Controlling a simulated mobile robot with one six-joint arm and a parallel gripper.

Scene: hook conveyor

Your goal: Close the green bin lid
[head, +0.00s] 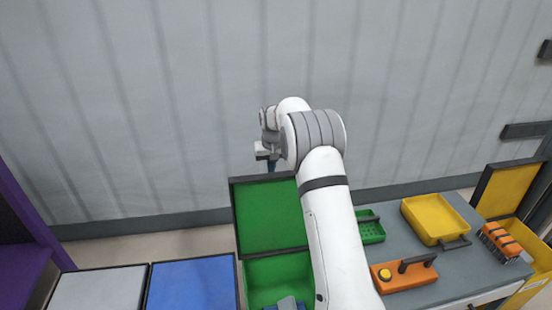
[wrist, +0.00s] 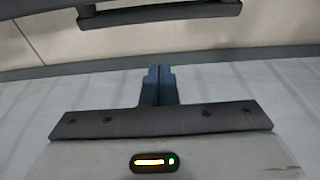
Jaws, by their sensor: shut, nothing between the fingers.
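The green bin (head: 280,275) stands low in the middle of the head view, with its inside showing. Its green lid (head: 265,215) is open, raised at the back of the bin, with a dark frame. My gripper (head: 271,166) is just above and behind the lid's top edge, partly hidden by my arm. In the wrist view my gripper's blue fingers (wrist: 158,72) are together and empty. My arm covers the right side of the bin and lid.
A closed blue lid (head: 192,285) and a grey lid (head: 98,290) lie left of the green bin. On the grey table to the right are a green basket (head: 371,230), a yellow tray (head: 435,218) and an orange box (head: 405,278). A yellow bin lid (head: 507,188) stands open far right.

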